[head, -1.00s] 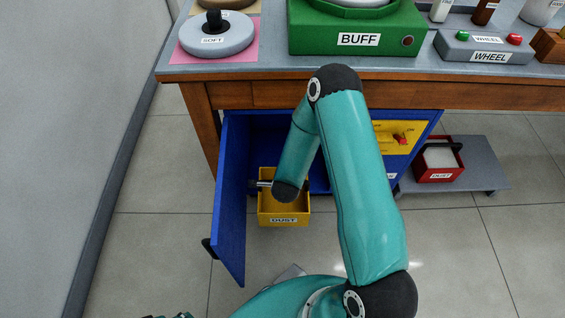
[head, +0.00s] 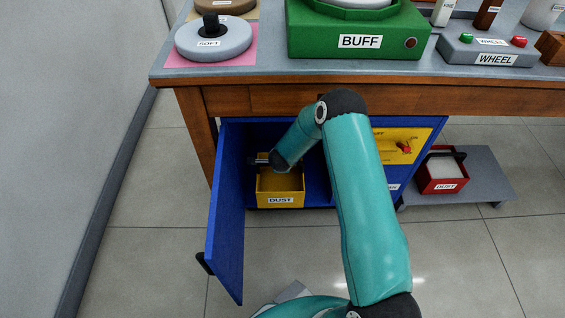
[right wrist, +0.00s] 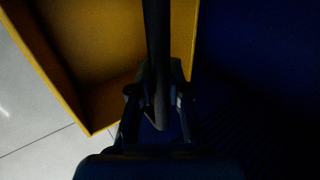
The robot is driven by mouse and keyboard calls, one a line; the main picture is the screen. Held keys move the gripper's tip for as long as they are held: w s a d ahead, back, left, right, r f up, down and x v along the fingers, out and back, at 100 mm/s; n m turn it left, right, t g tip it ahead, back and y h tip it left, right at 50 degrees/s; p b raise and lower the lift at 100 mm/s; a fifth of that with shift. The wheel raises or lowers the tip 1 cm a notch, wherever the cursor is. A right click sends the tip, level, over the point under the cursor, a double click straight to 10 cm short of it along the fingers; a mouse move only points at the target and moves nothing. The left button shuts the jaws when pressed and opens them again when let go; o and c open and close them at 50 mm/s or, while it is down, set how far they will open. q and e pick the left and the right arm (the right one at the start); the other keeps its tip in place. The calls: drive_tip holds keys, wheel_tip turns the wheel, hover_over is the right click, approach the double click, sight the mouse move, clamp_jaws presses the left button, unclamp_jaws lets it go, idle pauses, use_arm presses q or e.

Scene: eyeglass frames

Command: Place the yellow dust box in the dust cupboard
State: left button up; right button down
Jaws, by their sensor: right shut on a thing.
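The yellow dust box (head: 281,201), labelled DUST, is at the open left bay of the blue dust cupboard (head: 317,178). Its front face is level with or just inside the opening; I cannot tell whether it touches the floor of the bay. The cupboard's blue door (head: 228,215) stands open on the left. My right gripper (right wrist: 158,105) is shut on the box's dark handle bar in the right wrist view, with the yellow wall (right wrist: 50,75) beside it. In the head view my arm hides part of the box and most of that gripper. My left gripper is not in view.
A yellow panel with a red knob (head: 403,147) fills the cupboard's right side. A red dust box (head: 442,175) sits on a low grey trolley (head: 487,180) to the right. The workbench (head: 265,95) is above, with the green BUFF machine (head: 345,42) on it.

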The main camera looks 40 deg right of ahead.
hover_over(280, 175)
drive_tip(key=shift+d+f+b, duration=0.15)
drive_tip(key=shift+f+b, duration=0.7)
drive_tip(key=shift+f, duration=0.9)
drive_tip(key=shift+d+f+b, duration=0.1)
drive_tip(key=shift+f+b, duration=0.75)
drive_tip(key=shift+f, duration=0.85)
drive_tip(key=shift+w+d+f, duration=0.1)
drive_tip(key=shift+w+d, duration=0.05)
drive_tip(key=c, duration=1.1)
unclamp_jaws()
